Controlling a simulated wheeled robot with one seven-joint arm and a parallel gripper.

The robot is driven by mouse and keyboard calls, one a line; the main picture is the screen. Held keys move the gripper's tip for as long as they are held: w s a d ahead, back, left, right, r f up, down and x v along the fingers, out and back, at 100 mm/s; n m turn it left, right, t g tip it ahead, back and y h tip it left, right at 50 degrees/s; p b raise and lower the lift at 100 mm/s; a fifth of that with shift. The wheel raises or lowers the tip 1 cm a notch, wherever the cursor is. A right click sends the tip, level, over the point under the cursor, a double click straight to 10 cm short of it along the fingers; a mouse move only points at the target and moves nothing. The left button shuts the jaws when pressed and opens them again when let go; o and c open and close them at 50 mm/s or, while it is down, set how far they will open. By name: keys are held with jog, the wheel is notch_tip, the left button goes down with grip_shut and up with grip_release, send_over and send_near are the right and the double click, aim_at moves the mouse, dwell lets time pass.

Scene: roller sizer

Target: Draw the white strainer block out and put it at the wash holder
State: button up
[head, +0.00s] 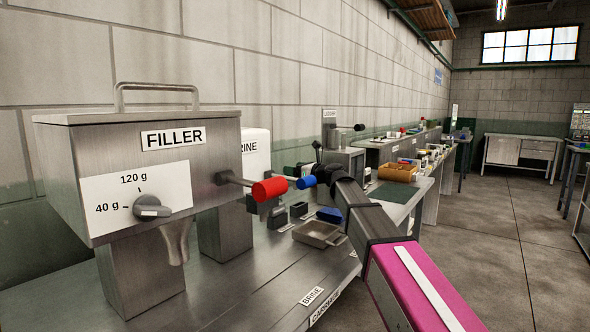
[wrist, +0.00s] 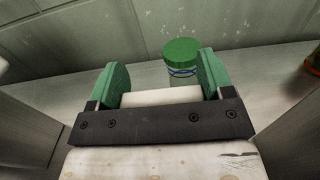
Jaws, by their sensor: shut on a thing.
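In the wrist view my gripper (wrist: 160,80) has its two green fingers on either side of a white block (wrist: 160,96), and it is shut on it. Only a narrow strip of the block shows above the dark bar of the hand; the rest is hidden. I cannot tell if the block is free of its seat. I cannot pick out the wash holder in either view.
A jar with a green lid (wrist: 182,52) stands just beyond the fingers. The filler (head: 165,185) with its red-knobbed lever (head: 269,189) stands left of my arm. A metal tray (head: 318,234) lies on the steel bench. An orange-brown bin (head: 397,173) stands farther back. Floor at right is clear.

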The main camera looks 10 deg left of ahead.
aim_at(295, 187)
jog(key=shift+f, duration=2.55)
jog(key=shift+f, duration=2.25)
jog(key=shift+s+d+f, duration=0.1)
jog(key=shift+s+f, duration=0.1)
jog(key=shift+f, duration=0.35)
jog(key=shift+r, duration=0.15)
jog(key=shift+w+r, duration=0.15)
jog(key=shift+r, duration=1.85)
jog(key=shift+f, duration=0.35)
